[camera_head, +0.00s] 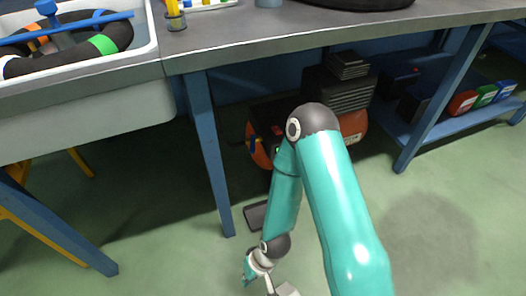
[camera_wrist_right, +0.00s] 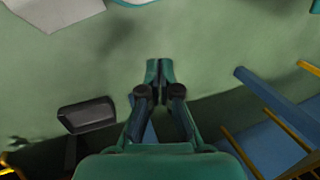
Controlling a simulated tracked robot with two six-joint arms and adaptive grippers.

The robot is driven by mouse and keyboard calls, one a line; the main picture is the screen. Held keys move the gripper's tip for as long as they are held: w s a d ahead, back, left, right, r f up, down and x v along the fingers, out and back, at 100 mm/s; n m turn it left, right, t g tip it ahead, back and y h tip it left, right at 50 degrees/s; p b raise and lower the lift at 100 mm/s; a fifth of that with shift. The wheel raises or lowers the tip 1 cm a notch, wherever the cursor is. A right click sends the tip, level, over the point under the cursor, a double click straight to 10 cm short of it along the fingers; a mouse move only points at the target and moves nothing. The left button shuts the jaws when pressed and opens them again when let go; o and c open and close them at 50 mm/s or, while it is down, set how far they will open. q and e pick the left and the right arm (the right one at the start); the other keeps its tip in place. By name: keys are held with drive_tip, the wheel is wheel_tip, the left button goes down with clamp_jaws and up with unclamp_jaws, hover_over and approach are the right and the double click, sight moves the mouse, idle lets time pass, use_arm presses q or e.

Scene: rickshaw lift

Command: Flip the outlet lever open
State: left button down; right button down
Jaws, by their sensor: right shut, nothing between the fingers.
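An orange and black machine (camera_head: 262,140) stands on the floor under the workbench, partly hidden behind my right arm. A small red part and a small green part show on its front, but I cannot tell whether either is the outlet lever. My right gripper (camera_head: 250,274) is low over the floor, in front of the bench and well apart from the machine. In the right wrist view the fingers (camera_wrist_right: 159,72) are together and empty, with green floor behind them. The left gripper is not in view.
The workbench (camera_head: 330,32) has blue legs, with a white sink (camera_head: 90,110) at its left. A dark flat object (camera_head: 256,217) lies on the floor near a leg; a dark box shape (camera_wrist_right: 87,115) shows in the wrist view. A blue shelf (camera_head: 425,125) stands right. Front floor is clear.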

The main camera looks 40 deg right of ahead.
drive_tip(key=w+d+m+t+p, duration=0.1)
drive_tip(key=w+d+m+t, duration=0.25)
drive_tip(key=w, duration=0.35)
drive_tip(key=m+t+h+p, duration=0.1)
drive_tip(key=m+t+p, duration=0.2)
drive_tip(key=m+t, duration=0.9)
approach(253, 144)
drive_tip(key=shift+n+t, duration=0.75)
drive_tip(key=shift+n, duration=0.1)
drive_tip(key=w, duration=0.1)
drive_tip(key=w+f+b, duration=0.1)
drive_tip(key=w, duration=0.3)
drive_tip(key=shift+w+a+f+b, duration=0.1)
drive_tip(key=shift+a+f+b, duration=0.25)
drive_tip(key=shift+a+b, duration=0.05)
drive_tip(key=shift+a, duration=0.2)
